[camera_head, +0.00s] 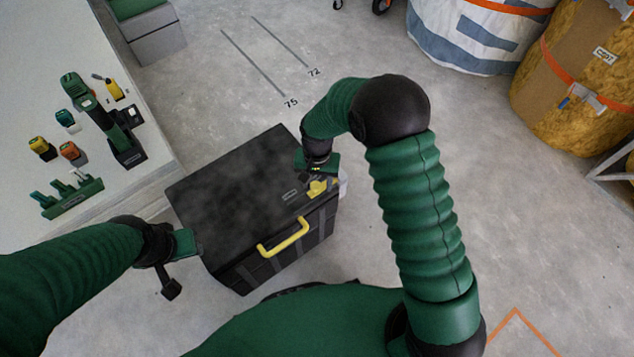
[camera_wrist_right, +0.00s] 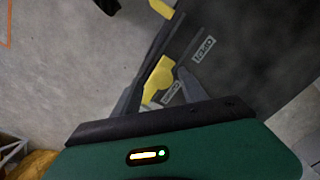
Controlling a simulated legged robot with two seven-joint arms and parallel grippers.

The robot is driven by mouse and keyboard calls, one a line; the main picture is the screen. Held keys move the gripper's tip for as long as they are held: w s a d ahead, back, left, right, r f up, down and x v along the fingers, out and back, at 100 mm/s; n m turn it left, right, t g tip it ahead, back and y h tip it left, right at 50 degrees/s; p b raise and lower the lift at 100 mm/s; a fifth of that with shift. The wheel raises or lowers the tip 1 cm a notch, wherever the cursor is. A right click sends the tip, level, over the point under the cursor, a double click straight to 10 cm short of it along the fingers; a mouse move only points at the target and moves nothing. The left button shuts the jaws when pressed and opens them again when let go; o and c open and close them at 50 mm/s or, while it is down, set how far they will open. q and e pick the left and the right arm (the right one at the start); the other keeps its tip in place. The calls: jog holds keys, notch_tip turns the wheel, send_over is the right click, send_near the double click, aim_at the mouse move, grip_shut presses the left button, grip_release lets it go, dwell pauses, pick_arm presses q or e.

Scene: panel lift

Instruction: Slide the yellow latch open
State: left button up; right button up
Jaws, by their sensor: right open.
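The yellow latch (camera_head: 318,188) is on the top of a black box (camera_head: 235,190), near its right edge. It also shows in the right wrist view (camera_wrist_right: 158,78), between the two fingers of my right gripper (camera_wrist_right: 160,88). That gripper (camera_head: 317,172) is open, with a finger on each side of the latch; I cannot tell whether they touch it. A label reading OPEN (camera_wrist_right: 203,47) and a second small label (camera_wrist_right: 171,92) lie beside the latch. My left gripper (camera_head: 188,245) is at the box's left edge; its fingers are not clear.
A yellow handle (camera_head: 283,238) is on the box's front side. A white table (camera_head: 110,175) with several tools stands at the left. The floor around the box's right is clear.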

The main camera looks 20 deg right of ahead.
jog(key=shift+a+r, duration=0.1)
jog(key=shift+a, duration=0.2)
jog(key=c, duration=0.4)
jog(key=shift+d, duration=0.1)
grip_shut()
dwell(0.5)
